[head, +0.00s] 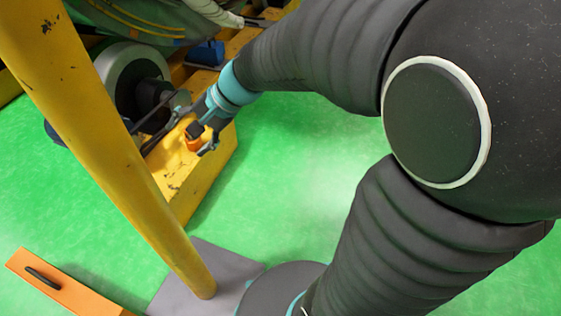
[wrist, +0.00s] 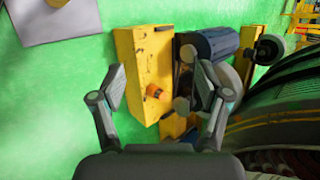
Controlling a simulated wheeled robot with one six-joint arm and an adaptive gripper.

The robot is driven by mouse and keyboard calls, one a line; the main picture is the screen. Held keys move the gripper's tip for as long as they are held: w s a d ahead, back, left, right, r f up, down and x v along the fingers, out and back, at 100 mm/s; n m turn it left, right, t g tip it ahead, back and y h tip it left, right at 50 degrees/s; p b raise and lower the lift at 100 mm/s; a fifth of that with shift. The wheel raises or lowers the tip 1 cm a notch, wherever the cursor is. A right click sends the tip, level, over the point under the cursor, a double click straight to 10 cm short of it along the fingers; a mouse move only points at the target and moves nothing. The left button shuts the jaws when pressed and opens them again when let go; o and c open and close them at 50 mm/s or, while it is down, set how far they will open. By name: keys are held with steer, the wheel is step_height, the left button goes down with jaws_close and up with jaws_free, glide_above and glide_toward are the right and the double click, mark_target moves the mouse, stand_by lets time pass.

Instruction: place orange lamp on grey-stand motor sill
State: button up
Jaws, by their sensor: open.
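The small orange lamp (head: 193,143) sits on the top of a yellow sill (head: 208,172), near the sill's end. In the wrist view the lamp (wrist: 153,91) stands on the yellow sill (wrist: 132,50), close to its motor-side edge. My gripper (head: 200,138) is at the lamp in the head view and partly covers it. In the wrist view my gripper (wrist: 159,82) is open, with one finger on each side of the lamp and gaps between. The dark motor with a pale round housing (head: 122,68) is beside the sill; a blue-grey motor body (wrist: 208,46) shows in the wrist view.
A yellow post (head: 120,145) rises from a grey base plate (head: 175,290) and crosses the head view left of my gripper. An orange box with a dark handle (head: 75,292) lies at the lower left. Green floor (head: 285,165) is clear right of the sill.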

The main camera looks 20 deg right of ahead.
steer(key=s+d+r+n+t+h, duration=0.1)
steer(key=s+d+r+n+h, duration=0.1)
steer(key=s+d+n+h, duration=0.6)
steer(key=s+d, duration=0.5)
steer(key=s, duration=0.4)
steer(key=shift+d+r+t, duration=0.25)
steer(key=shift+t, duration=0.15)
steer(key=shift+r+p, duration=1.2)
